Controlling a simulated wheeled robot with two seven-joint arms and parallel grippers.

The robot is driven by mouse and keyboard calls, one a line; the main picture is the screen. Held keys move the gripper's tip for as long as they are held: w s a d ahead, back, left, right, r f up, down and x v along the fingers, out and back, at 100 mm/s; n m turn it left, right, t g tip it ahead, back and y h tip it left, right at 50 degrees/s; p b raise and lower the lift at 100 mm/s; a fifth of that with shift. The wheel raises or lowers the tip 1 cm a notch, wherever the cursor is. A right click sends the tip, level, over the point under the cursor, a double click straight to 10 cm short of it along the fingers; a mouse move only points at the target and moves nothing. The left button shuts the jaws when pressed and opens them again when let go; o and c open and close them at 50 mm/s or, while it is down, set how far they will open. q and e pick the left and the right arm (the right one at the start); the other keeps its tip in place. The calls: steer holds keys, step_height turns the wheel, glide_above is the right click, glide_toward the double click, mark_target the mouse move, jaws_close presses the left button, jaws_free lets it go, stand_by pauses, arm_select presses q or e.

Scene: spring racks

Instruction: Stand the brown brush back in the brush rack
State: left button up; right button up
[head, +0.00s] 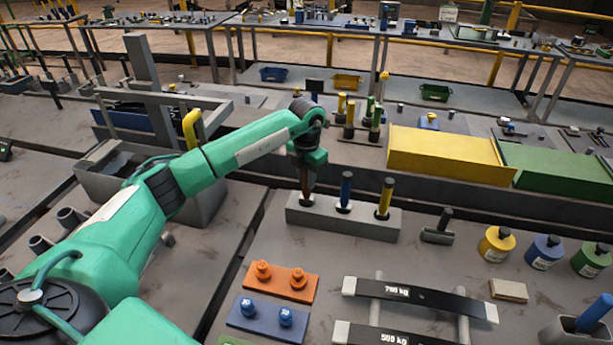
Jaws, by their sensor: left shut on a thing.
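The brush rack (365,226) is a long grey block near the middle of the head view. A blue-handled brush (346,187) and a yellow-handled brush (385,195) stand upright in its middle and right places. My left gripper (306,172) is above the rack's left end, pointing down. It is shut on the brown brush (305,188), which is about upright. The brush's lower end meets the left place of the rack in the picture; I cannot tell how deep it sits. The gripper hides the brush's upper part. My right gripper is not in view.
A yellow box (449,152) and a green box (556,184) stand behind the rack to the right. In front are an orange block (281,288), a blue block (262,322) and weight bars (420,298). Several bottles stand at right. My left arm covers the left side.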

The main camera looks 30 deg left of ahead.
arm_select(q)
steer(key=shift+f, duration=0.5)
steer(key=o, duration=1.5)
steer(key=shift+o, duration=0.2)
steer(key=shift+r, duration=0.1)
steer(key=shift+r+p, duration=0.5)
steer(key=shift+r, duration=0.8)
steer(key=shift+r+p, duration=1.1)
steer(key=shift+r, duration=1.1)
